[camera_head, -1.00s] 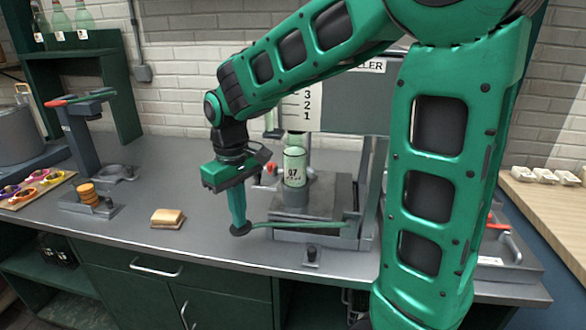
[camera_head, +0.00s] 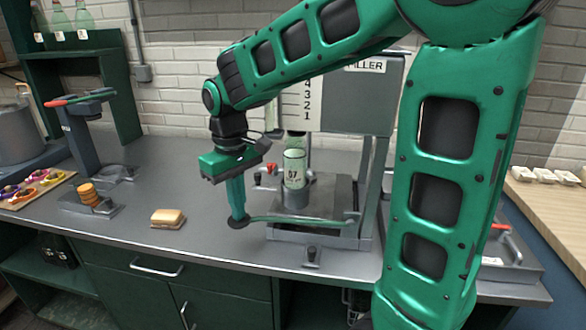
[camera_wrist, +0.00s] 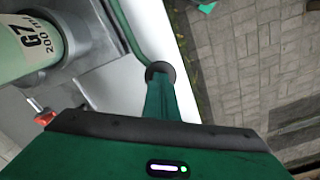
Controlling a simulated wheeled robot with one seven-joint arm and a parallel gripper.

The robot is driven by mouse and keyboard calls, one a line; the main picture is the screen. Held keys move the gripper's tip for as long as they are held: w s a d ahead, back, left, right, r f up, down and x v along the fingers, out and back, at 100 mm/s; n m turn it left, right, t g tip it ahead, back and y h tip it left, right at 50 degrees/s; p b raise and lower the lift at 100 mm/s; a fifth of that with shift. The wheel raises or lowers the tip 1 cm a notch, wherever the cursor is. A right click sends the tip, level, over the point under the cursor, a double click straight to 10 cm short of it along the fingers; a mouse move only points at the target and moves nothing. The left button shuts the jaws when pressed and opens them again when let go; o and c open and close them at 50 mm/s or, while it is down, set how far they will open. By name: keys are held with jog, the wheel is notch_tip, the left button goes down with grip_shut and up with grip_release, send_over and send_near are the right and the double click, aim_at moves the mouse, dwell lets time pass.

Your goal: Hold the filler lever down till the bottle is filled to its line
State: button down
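The filler (camera_head: 362,105) stands at the back of the counter, with a scale of numbers on its left side. A pale green bottle labelled G7 (camera_head: 294,172) stands upright under its spout; the wrist view shows its label (camera_wrist: 40,42) with 200 ml. I cannot make out the liquid level or the line. The green filler lever (camera_head: 300,219) runs left to a round dark knob, also in the wrist view (camera_wrist: 160,70). My gripper (camera_head: 238,214) points down with its fingers together, tips at the knob from above. I see nothing held between them.
A sandwich-like block (camera_head: 168,218) lies left of the lever. A small dark post (camera_head: 312,256) stands at the front edge. The counter between sandwich and lever is clear.

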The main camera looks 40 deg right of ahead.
jog(key=shift+w+r, duration=0.1)
jog(key=shift+r, duration=0.95)
jog(key=shift+r, duration=2.05)
notch_tip(320, 180, up, 6)
